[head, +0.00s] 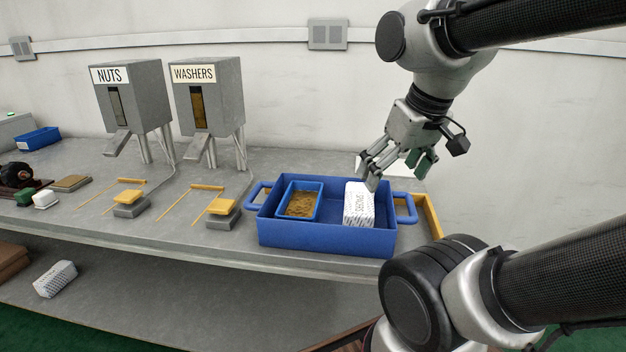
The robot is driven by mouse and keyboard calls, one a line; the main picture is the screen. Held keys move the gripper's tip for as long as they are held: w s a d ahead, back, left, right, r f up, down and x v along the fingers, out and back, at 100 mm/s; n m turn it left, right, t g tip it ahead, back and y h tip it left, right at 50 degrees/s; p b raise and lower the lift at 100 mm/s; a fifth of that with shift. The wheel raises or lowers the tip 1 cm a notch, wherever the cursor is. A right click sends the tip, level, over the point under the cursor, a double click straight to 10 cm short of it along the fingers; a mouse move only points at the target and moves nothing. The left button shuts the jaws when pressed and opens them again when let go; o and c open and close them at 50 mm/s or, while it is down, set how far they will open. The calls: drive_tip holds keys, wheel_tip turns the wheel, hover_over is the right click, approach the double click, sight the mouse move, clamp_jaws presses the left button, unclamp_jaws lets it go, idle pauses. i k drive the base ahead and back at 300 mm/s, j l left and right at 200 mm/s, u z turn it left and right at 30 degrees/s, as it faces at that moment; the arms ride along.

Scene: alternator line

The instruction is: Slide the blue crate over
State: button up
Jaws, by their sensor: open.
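The blue crate (300,236) stands upright near the front edge of the grey bench (140,217), right of centre, with a loop handle at each end. Inside it are a small blue tray (320,204) of brownish small parts on the left and a white printed box (359,205) on the right. My gripper (372,176) is open and empty. Its fingers point down at the white box's upper right in the picture, near the crate's right handle (405,208). Whether a fingertip touches the box cannot be told.
Nuts (136,95) and washers (207,97) dispensers stand behind, with yellow-topped pads (222,206) before them. A yellow-edged frame (431,214) lies right of the crate. A small blue bin (39,138) sits far left. Another white box (55,279) lies on the lower shelf.

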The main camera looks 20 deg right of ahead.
sight(329, 236)
drive_tip(key=i+j, duration=0.15)
drive_tip(key=j, duration=0.25)
drive_tip(key=i+j, duration=0.2)
drive_tip(key=j, duration=0.15)
drive_tip(key=i+j, duration=0.15)
drive_tip(key=j, duration=0.25)
